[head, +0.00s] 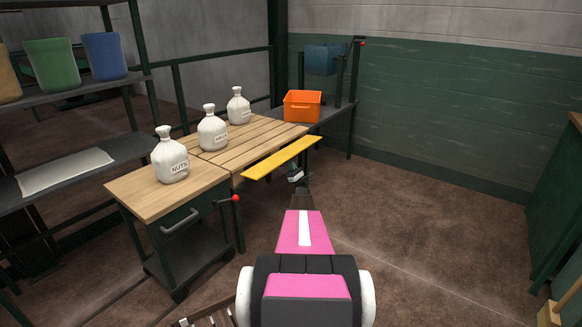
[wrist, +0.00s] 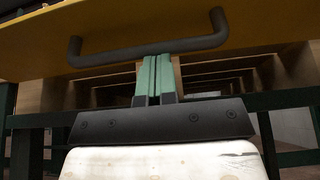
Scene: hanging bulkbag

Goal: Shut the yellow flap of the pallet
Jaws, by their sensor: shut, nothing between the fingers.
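The yellow flap (head: 283,158) shows in the head view as a long narrow strip along the near right edge of the slatted wooden pallet (head: 236,146). It stands out from that edge. In the wrist view the flap (wrist: 150,28) fills the top, with a dark bar handle (wrist: 150,50) across it. My gripper (head: 298,176) is just below the flap in the head view. In the wrist view its green fingers (wrist: 153,62) are together and empty, their tips at the handle's bar. I cannot tell whether they touch it. Slats and gaps of the pallet show behind the fingers.
White nuts sacks (head: 212,132) stand on the pallet and on the wooden-topped cart (head: 166,184) to the left. An orange crate (head: 302,106) sits at the back.

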